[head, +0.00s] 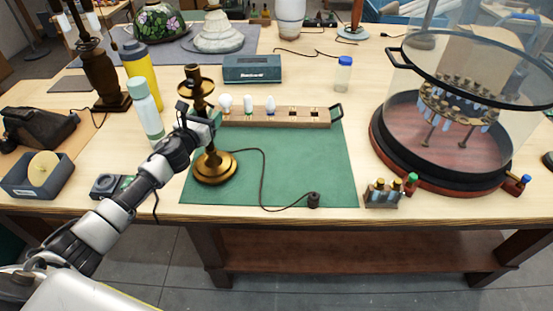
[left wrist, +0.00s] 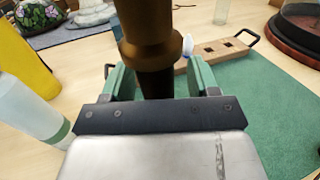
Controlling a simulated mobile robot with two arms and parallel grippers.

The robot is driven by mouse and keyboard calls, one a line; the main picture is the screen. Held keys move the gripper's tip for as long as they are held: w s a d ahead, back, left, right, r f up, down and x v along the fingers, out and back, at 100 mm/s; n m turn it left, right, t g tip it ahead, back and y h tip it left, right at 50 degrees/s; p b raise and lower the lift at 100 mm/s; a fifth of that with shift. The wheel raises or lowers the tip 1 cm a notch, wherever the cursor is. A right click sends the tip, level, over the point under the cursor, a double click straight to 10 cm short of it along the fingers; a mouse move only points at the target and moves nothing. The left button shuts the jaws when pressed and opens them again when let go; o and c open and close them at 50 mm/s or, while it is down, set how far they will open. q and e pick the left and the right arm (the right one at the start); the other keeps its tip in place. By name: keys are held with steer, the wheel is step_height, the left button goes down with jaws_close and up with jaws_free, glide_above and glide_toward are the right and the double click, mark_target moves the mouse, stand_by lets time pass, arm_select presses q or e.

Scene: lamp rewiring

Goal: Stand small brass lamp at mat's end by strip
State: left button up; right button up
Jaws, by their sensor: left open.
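The small brass lamp (head: 214,166) stands upright on the left end of the green mat (head: 300,160), its round base near the left edge. Its dark cord runs right across the mat to a small black plug (head: 313,200). The wooden strip (head: 290,118) with bulbs and holes lies along the mat's back edge, just behind the lamp. My left gripper (head: 201,122) is at the lamp's stem. In the left wrist view, its green fingers (left wrist: 158,78) are apart on either side of the dark brass stem (left wrist: 150,50). Whether they touch it is unclear. My right gripper is out of view.
A pale bottle (head: 147,110) and a yellow bottle (head: 140,65) stand left of the lamp, close to my arm. A glass-walled round case (head: 445,150) stands at right. A small vial rack (head: 382,195) sits at the mat's front right. The mat's middle is mostly clear.

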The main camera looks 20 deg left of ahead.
arm_select(q)
steer(key=s+b, duration=0.2)
steer(key=s, duration=0.8)
steer(key=shift+s+a, duration=0.15)
steer(key=shift+s, duration=0.25)
